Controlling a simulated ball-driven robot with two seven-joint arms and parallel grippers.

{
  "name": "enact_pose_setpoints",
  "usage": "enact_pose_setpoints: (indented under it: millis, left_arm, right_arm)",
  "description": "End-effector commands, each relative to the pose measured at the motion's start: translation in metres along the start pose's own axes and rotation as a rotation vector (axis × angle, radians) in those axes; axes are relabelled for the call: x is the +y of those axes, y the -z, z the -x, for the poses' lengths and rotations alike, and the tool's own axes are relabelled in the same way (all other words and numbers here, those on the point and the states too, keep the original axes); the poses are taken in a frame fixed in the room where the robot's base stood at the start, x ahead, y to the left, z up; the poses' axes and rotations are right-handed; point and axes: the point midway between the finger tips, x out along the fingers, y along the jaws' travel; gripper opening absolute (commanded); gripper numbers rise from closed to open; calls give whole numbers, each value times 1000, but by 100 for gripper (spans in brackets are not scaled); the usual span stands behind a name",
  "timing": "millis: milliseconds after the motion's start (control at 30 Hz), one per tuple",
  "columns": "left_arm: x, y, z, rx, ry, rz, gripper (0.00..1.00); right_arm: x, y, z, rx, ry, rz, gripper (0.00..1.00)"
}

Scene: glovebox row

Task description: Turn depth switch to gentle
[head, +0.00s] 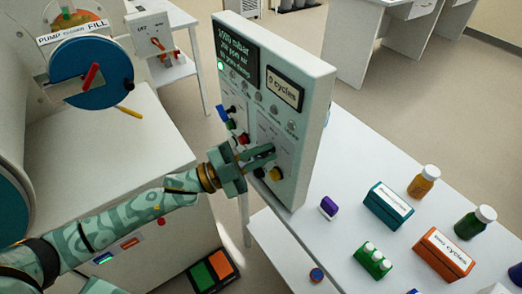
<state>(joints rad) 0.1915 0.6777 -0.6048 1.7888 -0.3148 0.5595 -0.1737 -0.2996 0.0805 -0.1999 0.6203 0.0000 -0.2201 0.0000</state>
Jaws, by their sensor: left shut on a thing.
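A pale upright control panel (312,100) stands on the white table. It carries a dark text screen, a small display reading "5 cycles" (285,87), several grey buttons and several coloured knobs. My left gripper (262,157) is at the lower middle of the panel face, shut on a small part there. The fingers hide that part, so I cannot tell its setting or read its label. A yellow knob (276,174) is just below the fingers, and a red knob (243,138) is up and to their left. My right gripper is not in view.
A blue disc with a red handle (92,75) is at upper left.

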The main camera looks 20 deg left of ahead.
Motion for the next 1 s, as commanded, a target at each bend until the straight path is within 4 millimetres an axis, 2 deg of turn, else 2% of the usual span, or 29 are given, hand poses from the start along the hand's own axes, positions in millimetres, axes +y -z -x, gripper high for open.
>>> enact_pose_setpoints:
  millis: [300,833,867,900,1000]
  left_arm:
    - [2,0,0,-1,-50,-116,0]
    - [3,-1,1,-2,-59,-139,0]
    - [3,-1,1,-2,-59,-138,19]
    - [3,-1,1,-2,-59,-138,30]
    - [3,-1,0,-1,-58,-138,33]
  right_arm:
    - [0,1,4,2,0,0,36]
    - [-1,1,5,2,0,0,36]
    - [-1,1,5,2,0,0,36]
    - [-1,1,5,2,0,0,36]
    - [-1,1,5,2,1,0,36]
